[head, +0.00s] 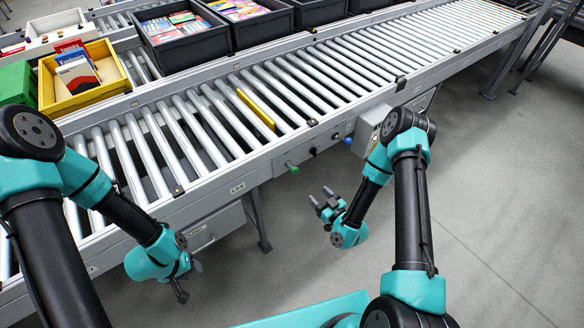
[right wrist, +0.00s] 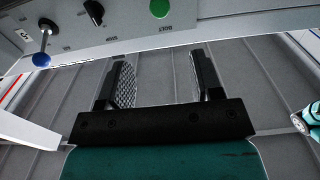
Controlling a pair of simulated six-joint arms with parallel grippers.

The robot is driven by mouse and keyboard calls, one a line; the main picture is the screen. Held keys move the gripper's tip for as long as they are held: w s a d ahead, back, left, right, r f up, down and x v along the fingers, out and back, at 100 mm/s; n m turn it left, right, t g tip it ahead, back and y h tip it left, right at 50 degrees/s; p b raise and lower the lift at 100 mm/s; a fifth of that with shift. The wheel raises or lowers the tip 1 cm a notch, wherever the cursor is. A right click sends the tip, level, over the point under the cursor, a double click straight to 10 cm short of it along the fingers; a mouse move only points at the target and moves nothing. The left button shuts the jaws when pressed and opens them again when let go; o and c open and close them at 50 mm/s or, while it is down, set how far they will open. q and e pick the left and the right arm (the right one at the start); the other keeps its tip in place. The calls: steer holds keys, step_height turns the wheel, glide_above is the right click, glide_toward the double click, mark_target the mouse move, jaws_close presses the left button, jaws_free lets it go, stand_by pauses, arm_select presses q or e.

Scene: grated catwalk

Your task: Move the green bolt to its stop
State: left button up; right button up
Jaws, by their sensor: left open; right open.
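The green bolt (head: 291,167) is a round knob on the side rail of the roller conveyor; it also shows in the right wrist view (right wrist: 159,8) at the top edge, beside lettering that reads BOLT upside down. My right gripper (head: 320,196) is open and empty, below and to the right of the green bolt, apart from it. In the right wrist view its two fingers (right wrist: 160,62) stand wide apart with nothing between them. My left gripper (head: 190,282) is open and empty, low in front of the conveyor, well left of the green bolt.
A black knob (head: 313,152) and a blue knob (head: 348,141) sit right of the bolt on the same rail. A grey box (head: 374,128) juts out beyond them. The floor in front is clear.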

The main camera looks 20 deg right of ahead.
mark_target(296, 171)
steer(key=shift+w, duration=0.1)
steer(key=x, duration=1.7)
steer(key=shift+a, duration=0.15)
